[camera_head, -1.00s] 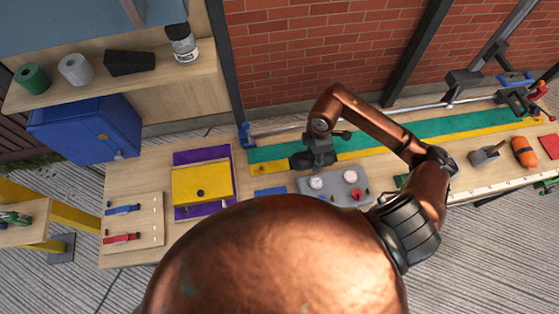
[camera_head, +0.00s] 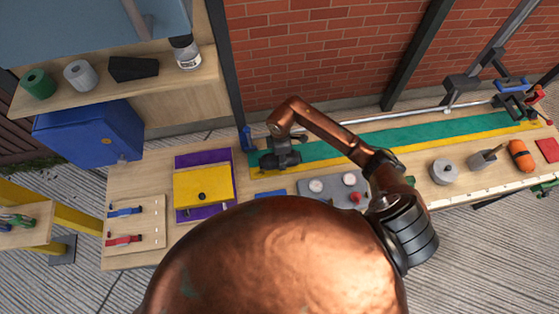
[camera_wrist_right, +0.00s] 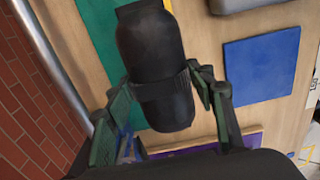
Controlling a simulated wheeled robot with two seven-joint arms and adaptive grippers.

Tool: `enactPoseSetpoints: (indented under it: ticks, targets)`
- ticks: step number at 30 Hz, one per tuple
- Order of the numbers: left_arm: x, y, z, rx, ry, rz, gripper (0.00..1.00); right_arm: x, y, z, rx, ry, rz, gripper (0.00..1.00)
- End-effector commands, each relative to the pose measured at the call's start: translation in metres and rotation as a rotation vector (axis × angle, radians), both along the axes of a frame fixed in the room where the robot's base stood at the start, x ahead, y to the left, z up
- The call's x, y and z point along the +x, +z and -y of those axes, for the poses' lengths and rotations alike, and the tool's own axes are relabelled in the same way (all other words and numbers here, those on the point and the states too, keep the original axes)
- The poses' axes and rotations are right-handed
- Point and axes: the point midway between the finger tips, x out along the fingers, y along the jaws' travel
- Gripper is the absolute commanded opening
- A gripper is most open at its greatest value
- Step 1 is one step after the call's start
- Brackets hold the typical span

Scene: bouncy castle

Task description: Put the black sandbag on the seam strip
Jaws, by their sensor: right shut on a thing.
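The black sandbag (camera_head: 268,162) is held in my right gripper (camera_head: 281,160) near the left end of a long green and yellow strip (camera_head: 430,132), which looks like the seam strip. In the right wrist view the sandbag (camera_wrist_right: 152,55) is a dark rounded bag with a band, and the two fingers of the right gripper (camera_wrist_right: 160,85) close on its sides. Green material (camera_wrist_right: 98,22) shows beside and behind it. I cannot tell whether the bag touches the strip. My left gripper is not in view.
A purple panel with a yellow box (camera_head: 203,188) lies to the left, and a grey tray (camera_head: 312,197) with knobs sits in front. A metal rail (camera_head: 350,122) runs along the back. A grey weight (camera_head: 445,172) and an orange roll (camera_head: 521,155) stand right.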

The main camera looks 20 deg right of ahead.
Motion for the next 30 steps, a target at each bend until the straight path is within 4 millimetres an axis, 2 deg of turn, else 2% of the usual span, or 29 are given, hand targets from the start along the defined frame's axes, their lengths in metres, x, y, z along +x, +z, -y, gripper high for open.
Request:
enactPoseSetpoints:
  ticks: [9, 20, 21, 27, 30]
  targets:
    - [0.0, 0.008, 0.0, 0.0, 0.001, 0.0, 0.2, 0.003, -0.031, -0.003, 0.002, 0.0, 0.001, 0.0]
    - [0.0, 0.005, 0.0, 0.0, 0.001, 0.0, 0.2, 0.003, -0.035, -0.002, 0.001, 0.001, 0.002, 0.0]
    - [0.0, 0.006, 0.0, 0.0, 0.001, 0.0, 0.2, 0.002, -0.036, -0.002, 0.0, 0.001, 0.0, 0.53]
    - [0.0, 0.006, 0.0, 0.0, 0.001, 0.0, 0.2, 0.002, -0.036, -0.002, 0.0, 0.001, 0.0, 0.67]
    - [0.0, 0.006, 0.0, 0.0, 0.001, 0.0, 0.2, 0.002, -0.036, -0.002, 0.0, 0.001, 0.0, 0.68]
